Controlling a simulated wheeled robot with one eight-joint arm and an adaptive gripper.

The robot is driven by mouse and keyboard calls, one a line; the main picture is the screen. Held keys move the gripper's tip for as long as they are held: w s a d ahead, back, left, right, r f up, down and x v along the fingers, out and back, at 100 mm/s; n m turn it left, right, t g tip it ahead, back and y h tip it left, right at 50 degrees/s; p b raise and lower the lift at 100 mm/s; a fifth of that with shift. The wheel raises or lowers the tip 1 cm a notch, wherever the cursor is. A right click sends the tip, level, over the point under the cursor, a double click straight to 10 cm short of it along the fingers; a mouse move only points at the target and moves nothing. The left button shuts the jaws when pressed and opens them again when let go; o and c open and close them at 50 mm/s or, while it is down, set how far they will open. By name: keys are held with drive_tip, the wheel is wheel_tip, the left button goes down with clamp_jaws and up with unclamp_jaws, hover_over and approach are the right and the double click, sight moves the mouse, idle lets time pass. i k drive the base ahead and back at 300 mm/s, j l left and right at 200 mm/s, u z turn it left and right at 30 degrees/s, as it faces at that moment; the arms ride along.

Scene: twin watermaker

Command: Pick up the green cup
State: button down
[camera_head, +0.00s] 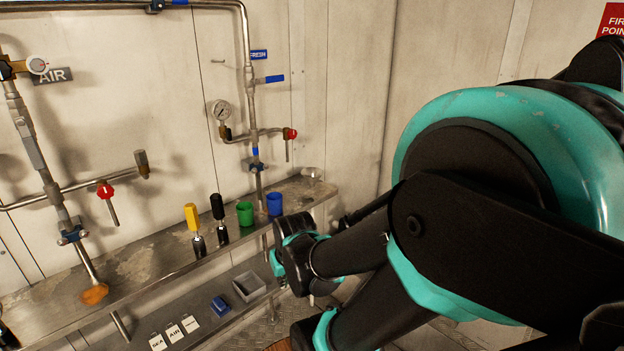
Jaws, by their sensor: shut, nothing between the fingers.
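The green cup (245,213) stands upright on the upper metal shelf (160,259). It is between a black-handled tool (219,215) on its left and a blue cup (274,204) on its right. My black and teal arm fills the right of the view, and one of its joints is to the right of and below the cups, apart from the green cup. I cannot make out the fingers of my gripper; they are hidden or out of frame. Nothing is touching the green cup.
A yellow-handled tool (194,226) stands left of the black one. A vertical pipe (258,184) runs just behind the cups. A lower shelf holds a grey tray (250,286), a blue block (220,306) and white labels (174,333). Valves and pipes line the wall.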

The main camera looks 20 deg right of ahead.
sight(246, 217)
drive_tip(key=z, duration=0.5)
drive_tip(key=j+z, duration=0.15)
drive_tip(key=z, duration=0.8)
drive_tip(key=k+j+z, duration=0.15)
drive_tip(key=k+j, duration=0.45)
